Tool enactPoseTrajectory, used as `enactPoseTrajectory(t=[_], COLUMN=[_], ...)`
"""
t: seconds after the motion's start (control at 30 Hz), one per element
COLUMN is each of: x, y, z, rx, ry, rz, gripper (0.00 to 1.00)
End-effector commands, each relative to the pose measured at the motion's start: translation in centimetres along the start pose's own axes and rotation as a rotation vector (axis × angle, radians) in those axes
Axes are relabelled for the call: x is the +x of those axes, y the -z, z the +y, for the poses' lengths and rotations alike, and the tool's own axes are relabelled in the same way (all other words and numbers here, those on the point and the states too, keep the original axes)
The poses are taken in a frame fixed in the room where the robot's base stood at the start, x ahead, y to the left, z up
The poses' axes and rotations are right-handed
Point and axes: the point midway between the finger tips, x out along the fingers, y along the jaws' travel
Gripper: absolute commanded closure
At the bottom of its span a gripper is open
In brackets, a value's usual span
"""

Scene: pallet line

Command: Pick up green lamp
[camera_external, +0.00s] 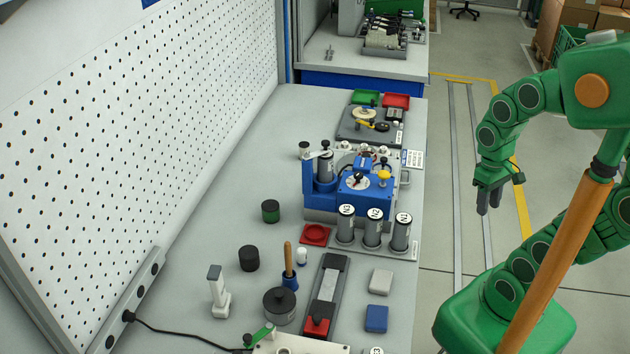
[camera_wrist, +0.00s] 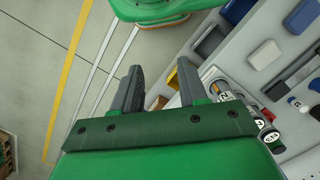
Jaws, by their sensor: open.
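A short dark-green cylinder (camera_external: 270,211), which looks like the green lamp, stands upright on the grey bench left of the blue machine. A similar black cylinder (camera_external: 249,258) stands in front of it. My gripper (camera_external: 487,203) is off the bench's right side, fingers pointing down, far from the green cylinder. In the wrist view my gripper (camera_wrist: 158,85) is open with nothing between its fingers. I cannot make out the green cylinder in the wrist view.
The blue machine (camera_external: 352,188) and labelled grey cylinders (camera_external: 372,229) stand between my gripper and the green cylinder. A red tray (camera_external: 315,234), a wooden-handled tool (camera_external: 289,262) and a dark round pot (camera_external: 280,305) are nearby. A perforated panel (camera_external: 130,110) borders the bench's left side.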

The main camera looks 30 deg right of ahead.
Motion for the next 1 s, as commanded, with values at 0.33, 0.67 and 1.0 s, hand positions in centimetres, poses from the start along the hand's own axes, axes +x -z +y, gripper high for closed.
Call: enactPoseTrajectory(t=[0.33,0.67,1.0], x=[0.0,0.0,-3.0], y=[0.0,0.0,-0.3], z=[0.0,0.0,0.0], rx=[0.0,0.0,0.0], ry=[0.0,0.0,0.0], rz=[0.0,0.0,0.007], gripper=[0.3,0.13,0.13])
